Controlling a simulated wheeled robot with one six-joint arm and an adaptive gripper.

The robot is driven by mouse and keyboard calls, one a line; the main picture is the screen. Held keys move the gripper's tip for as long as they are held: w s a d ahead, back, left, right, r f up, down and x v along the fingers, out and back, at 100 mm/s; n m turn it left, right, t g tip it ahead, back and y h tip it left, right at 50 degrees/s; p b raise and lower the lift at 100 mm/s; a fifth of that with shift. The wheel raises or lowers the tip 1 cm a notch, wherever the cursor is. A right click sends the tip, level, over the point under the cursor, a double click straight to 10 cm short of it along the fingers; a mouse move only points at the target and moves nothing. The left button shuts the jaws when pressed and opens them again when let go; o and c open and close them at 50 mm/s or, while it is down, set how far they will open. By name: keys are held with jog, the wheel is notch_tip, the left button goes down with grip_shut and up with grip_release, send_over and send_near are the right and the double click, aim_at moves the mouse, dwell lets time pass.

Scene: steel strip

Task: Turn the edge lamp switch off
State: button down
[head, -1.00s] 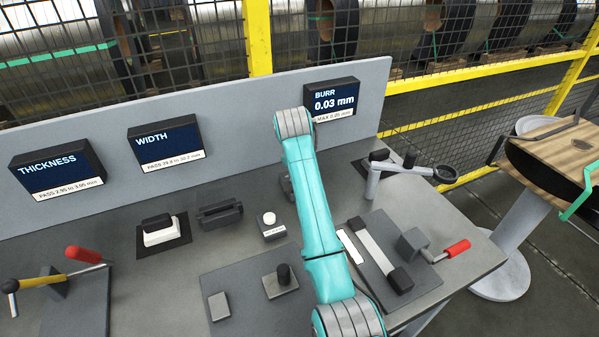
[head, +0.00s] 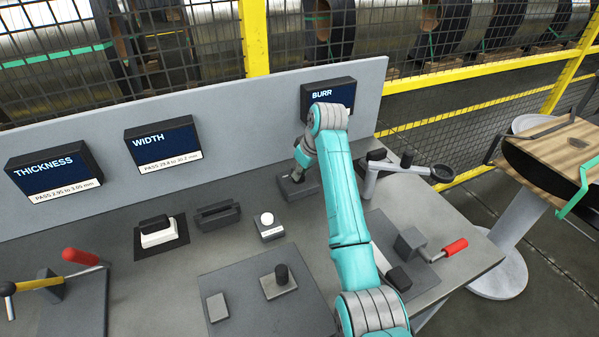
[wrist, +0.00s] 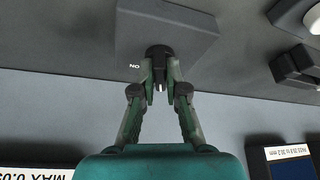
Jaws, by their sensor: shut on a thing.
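The switch is a dark grey box (head: 300,188) at the back of the bench, below the BURR display. In the wrist view its box (wrist: 195,22) carries a short black knob (wrist: 159,51) and a partly hidden label that reads "NO". My gripper (wrist: 160,80) is closed on this knob, with one finger on each side. In the head view my gripper (head: 298,172) reaches down to the box from above, and my arm hides part of it. The knob's exact setting is hard to tell. I cannot make out which lamp the switch controls.
A small box with a white round top (head: 266,219) stands left of the switch. A black handle block (head: 217,214) and a black-and-white rocker (head: 158,231) are farther left. A grey crank (head: 400,168) stands close on the right. The BURR display (head: 341,92) is behind my arm.

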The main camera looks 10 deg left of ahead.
jog(key=shift+w+d+n+g+y, duration=0.15)
jog(key=shift+n+g, duration=0.25)
jog(key=shift+n, duration=0.65)
jog(key=shift+w+a+n+g+y, duration=0.15)
jog(key=shift+n+g, duration=0.25)
jog(key=shift+n, duration=0.65)
jog(key=shift+s+d, duration=0.1)
jog(key=c, duration=1.2)
grip_release()
jog(key=v, duration=1.2)
